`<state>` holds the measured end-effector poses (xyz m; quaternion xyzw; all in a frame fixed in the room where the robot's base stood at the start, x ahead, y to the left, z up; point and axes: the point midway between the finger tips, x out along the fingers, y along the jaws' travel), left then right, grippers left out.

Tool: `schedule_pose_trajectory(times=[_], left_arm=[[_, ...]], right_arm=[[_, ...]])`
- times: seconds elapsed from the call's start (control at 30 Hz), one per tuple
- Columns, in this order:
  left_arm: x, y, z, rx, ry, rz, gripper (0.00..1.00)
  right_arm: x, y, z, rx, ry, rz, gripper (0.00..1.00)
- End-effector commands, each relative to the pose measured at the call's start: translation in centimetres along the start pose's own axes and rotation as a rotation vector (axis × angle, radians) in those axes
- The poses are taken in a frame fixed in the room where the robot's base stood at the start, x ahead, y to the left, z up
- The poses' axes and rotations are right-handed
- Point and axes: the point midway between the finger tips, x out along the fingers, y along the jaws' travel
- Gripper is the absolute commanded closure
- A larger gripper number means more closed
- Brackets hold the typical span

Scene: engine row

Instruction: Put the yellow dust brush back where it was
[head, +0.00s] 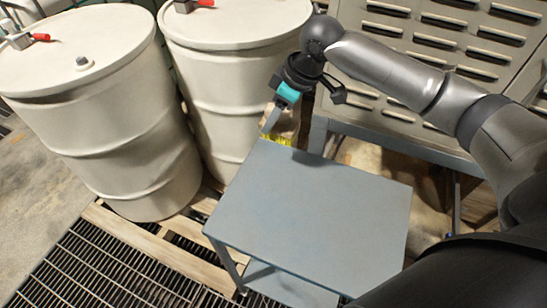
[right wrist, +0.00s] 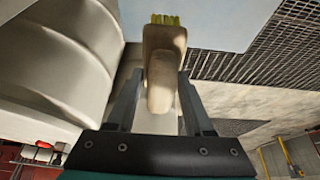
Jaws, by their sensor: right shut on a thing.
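My right gripper (head: 272,120) is at the far edge of the blue-grey table (head: 310,215) in the head view. In the right wrist view its two fingers (right wrist: 161,80) are shut on the dust brush (right wrist: 164,45), one on each side of its beige body. Yellow bristles show at the brush's far end. In the head view only a bit of the yellow brush (head: 284,140) shows, just at the table's far edge. I cannot tell whether the brush touches the table. My left gripper is in no view.
The table top is bare. Two cream drums (head: 105,110) (head: 235,75) stand on a wooden pallet (head: 150,250) to the left. A grey louvred cabinet (head: 450,50) stands behind on the right. Floor grating (head: 75,270) lies at lower left.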

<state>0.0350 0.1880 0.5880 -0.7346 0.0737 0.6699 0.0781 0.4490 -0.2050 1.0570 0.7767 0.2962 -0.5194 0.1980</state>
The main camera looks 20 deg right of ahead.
Motion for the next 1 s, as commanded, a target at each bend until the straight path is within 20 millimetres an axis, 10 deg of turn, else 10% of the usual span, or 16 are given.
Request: schedule_pose_trajectory(times=[0.3, 1.0], left_arm=[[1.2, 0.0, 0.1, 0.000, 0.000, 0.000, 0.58], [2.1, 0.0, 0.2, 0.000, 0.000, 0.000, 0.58]], right_arm=[[7.2, -0.1, 2.9, -0.001, 0.000, 0.000, 0.93], [12.2, 0.0, 5.0, -0.003, 0.002, 0.002, 0.93]])
